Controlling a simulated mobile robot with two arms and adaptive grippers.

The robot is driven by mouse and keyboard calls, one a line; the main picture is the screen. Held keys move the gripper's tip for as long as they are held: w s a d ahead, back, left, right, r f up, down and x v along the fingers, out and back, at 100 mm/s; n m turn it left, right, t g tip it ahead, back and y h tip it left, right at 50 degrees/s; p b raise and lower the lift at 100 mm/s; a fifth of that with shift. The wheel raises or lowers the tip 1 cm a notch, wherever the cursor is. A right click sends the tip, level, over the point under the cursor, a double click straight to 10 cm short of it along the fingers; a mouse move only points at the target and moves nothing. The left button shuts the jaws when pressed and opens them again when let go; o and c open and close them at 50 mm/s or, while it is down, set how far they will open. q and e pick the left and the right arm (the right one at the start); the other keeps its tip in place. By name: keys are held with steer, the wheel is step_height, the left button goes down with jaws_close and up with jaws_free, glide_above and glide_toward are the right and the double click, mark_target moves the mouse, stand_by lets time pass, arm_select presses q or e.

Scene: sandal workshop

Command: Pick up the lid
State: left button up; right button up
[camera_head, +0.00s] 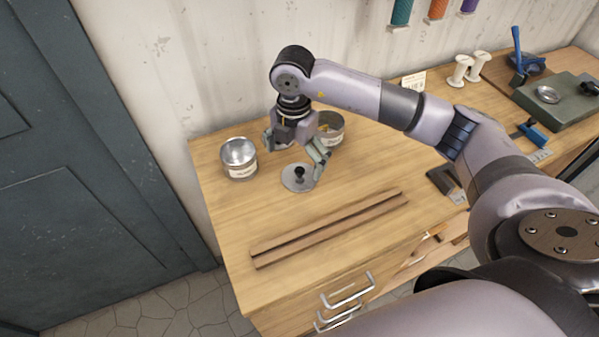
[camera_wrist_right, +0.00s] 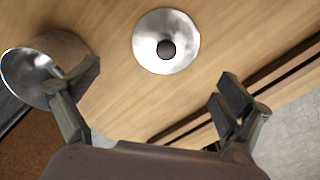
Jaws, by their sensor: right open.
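The lid (camera_head: 296,178) is a round silvery metal disc with a dark knob in its middle. It lies flat on the wooden workbench. In the right wrist view the lid (camera_wrist_right: 166,41) shows at the top, centred between and beyond my fingers. My right gripper (camera_head: 296,152) is open and empty above the lid, fingers pointing down, not touching it. It also shows in the right wrist view (camera_wrist_right: 160,98) with its fingers spread wide. My left gripper is not in view.
An open metal tin (camera_head: 239,160) stands left of the lid. Another tin (camera_head: 330,129) stands behind my right gripper, partly hidden. Two brown strips (camera_head: 330,229) lie in front of the lid. White spools (camera_head: 461,70) and a green block (camera_head: 556,101) stand farther right.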

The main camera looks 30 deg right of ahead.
mark_target(298, 172)
steer(key=shift+s+d+f, duration=0.1)
steer(key=shift+f, duration=0.15)
steer(key=f, duration=0.1)
steer(key=f+p, duration=0.2)
steer(key=shift+d+f, duration=0.25)
steer(key=shift+f, duration=0.6)
steer(key=shift+s, duration=0.1)
jaws_close()
stand_by(0.4)
